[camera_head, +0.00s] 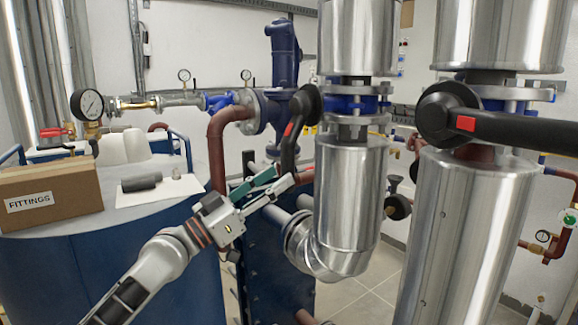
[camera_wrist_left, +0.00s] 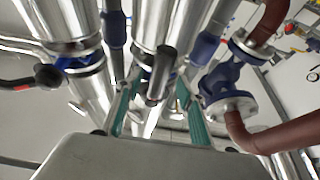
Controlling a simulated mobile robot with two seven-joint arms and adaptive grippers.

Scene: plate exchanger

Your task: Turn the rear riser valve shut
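The rear riser valve (camera_head: 365,103) is a blue valve body between flanges on the rear shiny riser. Its black lever (camera_head: 291,145) with a red mark hangs down from a round black hub (camera_head: 308,100). My left gripper (camera_head: 284,177) is open just below the lever's lower end, with its two teal fingers apart. In the left wrist view a dark cylindrical grip (camera_wrist_left: 159,76), apparently the lever's end, shows between the spread fingers (camera_wrist_left: 155,105). I cannot tell whether the fingers touch it. My right gripper is in neither view.
The front riser (camera_head: 462,240) has its own valve, with a black lever (camera_head: 525,131) pointing right. Reddish-brown pipe (camera_head: 215,150) bends close to my left gripper.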

